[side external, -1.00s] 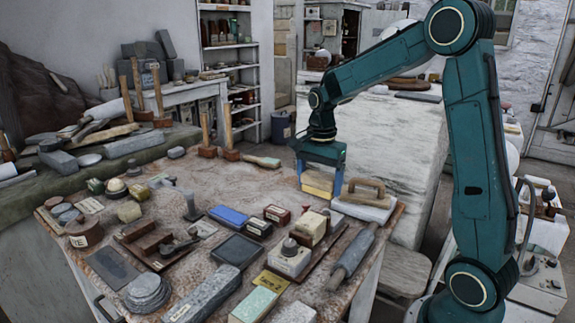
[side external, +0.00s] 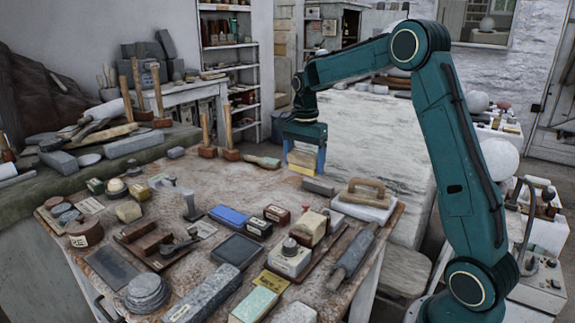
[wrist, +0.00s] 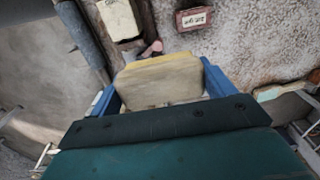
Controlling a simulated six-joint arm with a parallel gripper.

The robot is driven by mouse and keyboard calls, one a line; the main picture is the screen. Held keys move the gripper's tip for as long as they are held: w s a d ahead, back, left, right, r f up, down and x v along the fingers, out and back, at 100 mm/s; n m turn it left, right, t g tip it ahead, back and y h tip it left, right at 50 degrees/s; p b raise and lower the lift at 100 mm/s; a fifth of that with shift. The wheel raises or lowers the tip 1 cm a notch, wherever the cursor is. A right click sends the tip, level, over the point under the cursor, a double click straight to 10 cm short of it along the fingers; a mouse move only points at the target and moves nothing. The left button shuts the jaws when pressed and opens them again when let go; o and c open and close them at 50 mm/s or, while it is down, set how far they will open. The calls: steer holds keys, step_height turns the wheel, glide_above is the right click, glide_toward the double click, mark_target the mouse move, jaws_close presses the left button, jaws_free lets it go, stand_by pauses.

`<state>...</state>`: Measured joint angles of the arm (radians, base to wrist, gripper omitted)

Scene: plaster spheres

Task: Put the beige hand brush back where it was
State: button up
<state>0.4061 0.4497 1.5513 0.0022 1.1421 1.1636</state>
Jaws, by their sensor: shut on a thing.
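My gripper (side external: 304,168) is shut on the beige hand brush (side external: 302,158), a beige block with a yellowish edge. The brush hangs between the blue fingers above the far right end of the worktable (side external: 330,286). In the wrist view my gripper (wrist: 160,88) holds the brush (wrist: 160,80) across its width, with a finger on each side. The brush's underside and any bristles are hidden. It looks clear of the tabletop, but the exact gap cannot be told.
A grey block (side external: 318,187) lies below and right of the brush. A wooden-handled float (side external: 365,195) lies at the right edge. Boxes and tools crowd the table's middle.

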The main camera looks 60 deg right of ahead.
steer(key=r, duration=0.2)
glide_above(292, 207)
steer(key=shift+f, duration=0.15)
stand_by(0.3)
step_height(292, 207, down, 16)
steer(key=shift+r, duration=0.15)
stand_by(0.4)
steer(key=shift+f, duration=2.15)
steer(key=shift+f, duration=0.15)
steer(key=o, duration=0.8)
